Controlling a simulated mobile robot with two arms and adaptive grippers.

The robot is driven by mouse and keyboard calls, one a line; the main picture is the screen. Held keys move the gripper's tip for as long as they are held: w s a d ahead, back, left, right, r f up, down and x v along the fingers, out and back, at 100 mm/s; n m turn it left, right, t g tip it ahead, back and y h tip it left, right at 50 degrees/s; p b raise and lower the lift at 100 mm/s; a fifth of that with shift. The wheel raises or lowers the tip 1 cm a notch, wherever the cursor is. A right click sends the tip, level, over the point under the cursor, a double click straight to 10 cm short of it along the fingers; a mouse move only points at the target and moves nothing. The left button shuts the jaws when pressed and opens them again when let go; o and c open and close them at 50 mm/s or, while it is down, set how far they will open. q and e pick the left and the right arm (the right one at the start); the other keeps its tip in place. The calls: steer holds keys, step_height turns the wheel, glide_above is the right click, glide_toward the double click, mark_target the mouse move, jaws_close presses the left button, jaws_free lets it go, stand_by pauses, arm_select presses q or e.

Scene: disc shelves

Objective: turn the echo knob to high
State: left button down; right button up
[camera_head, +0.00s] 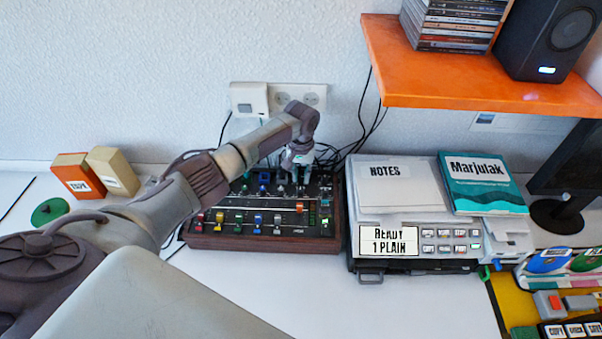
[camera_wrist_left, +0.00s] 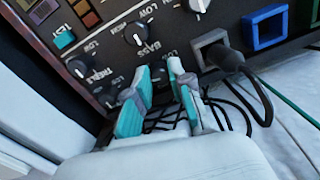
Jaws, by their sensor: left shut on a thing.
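The mixer (camera_head: 265,242), a dark panel in a wooden frame, stands on the desk against the wall. My left gripper (camera_head: 297,178) reaches down onto its back right part. In the left wrist view the gripper's teal-padded fingers (camera_wrist_left: 159,68) are close together at the panel, shut on a knob that they mostly hide. The bass knob (camera_wrist_left: 135,33) and the treble knob (camera_wrist_left: 78,68) are beside the fingers, clear of them. I cannot read an echo label, and the held knob's pointer is hidden. My right gripper is not in view.
A grey machine (camera_head: 420,262) with a notes pad (camera_head: 400,192) and a teal book (camera_head: 482,180) stands right of the mixer. An orange shelf (camera_head: 470,75) overhangs at the upper right. A cable plug (camera_wrist_left: 232,60) sits near the fingers. The front desk is clear.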

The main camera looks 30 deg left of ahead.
mark_target(301, 176)
arm_select(q)
steer(key=shift+r, duration=0.1)
steer(key=c, duration=1)
jaws_free()
steer(key=shift+c, duration=0.2)
step_height(301, 176, up, 12)
